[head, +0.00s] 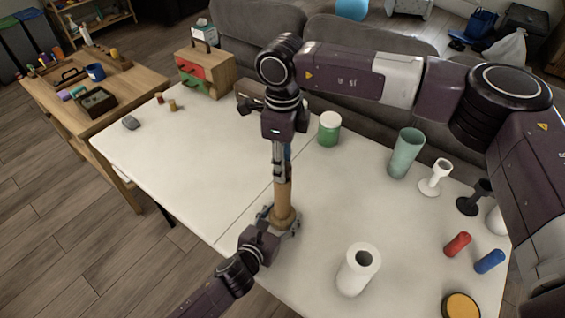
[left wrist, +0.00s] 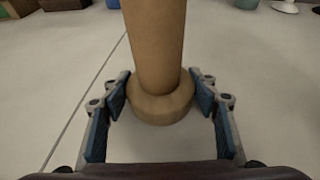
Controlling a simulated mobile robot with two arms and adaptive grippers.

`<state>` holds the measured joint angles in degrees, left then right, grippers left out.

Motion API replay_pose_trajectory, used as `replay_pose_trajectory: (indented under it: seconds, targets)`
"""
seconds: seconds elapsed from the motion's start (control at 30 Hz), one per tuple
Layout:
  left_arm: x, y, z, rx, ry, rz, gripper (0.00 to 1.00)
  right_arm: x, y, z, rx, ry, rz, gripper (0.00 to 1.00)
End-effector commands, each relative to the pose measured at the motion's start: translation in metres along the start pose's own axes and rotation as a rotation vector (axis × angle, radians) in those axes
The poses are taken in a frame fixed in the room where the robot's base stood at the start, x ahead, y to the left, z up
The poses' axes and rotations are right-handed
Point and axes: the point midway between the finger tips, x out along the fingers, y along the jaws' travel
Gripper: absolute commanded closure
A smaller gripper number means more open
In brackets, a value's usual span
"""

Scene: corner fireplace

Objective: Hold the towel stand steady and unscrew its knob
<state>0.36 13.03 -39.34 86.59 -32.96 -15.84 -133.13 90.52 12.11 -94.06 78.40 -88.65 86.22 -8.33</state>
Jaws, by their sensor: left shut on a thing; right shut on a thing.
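The towel stand (head: 283,204) is a tan wooden post standing upright on the white table, with a wider round foot that shows in the left wrist view (left wrist: 160,107). My left gripper (head: 279,221) is low at the stand, its fingers on both sides of the foot and shut on it; its blue pads show in the left wrist view (left wrist: 160,88). My right gripper (head: 282,172) points straight down over the post and is shut at its top end. The knob is hidden between the right gripper's fingers.
A white paper roll (head: 356,272) stands close on the right. A green jar (head: 329,129), a tall green tumbler (head: 405,153), a white holder (head: 436,177) and red (head: 457,245) and blue (head: 489,261) cylinders are farther off. The table's left part is mostly clear.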

Motion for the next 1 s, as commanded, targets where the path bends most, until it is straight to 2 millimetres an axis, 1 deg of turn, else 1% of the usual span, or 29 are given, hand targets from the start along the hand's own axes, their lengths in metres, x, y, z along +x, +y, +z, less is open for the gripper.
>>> replay_pose_trajectory:
  seconds: [0.1,0.4,0.6,0.73,1.0]
  targets:
    - [-0.0001,0.0,0.0001,0.0,0.0,0.0,1.0,-0.0003,-0.0007,-0.0003,-0.214,0.0,-0.001,0.99]
    - [-0.0001,0.0,0.0001,0.0,0.0,0.0,1.0,-0.0006,-0.001,-0.0003,-0.772,0.001,-0.002,0.99]
    - [-0.0001,-0.0001,0.0,0.0,0.0,0.0,1.0,-0.0009,-0.0011,-0.0003,-1.099,0.001,-0.002,0.99]
    - [-0.0002,-0.0001,0.0,0.0,0.0,0.0,1.0,-0.001,-0.0011,-0.0003,-1.217,0.002,-0.002,0.99]
    - [-0.0002,-0.0001,-0.0001,0.0,0.0,0.0,1.0,-0.0011,-0.0016,-0.0005,-1.222,0.003,-0.002,0.99]
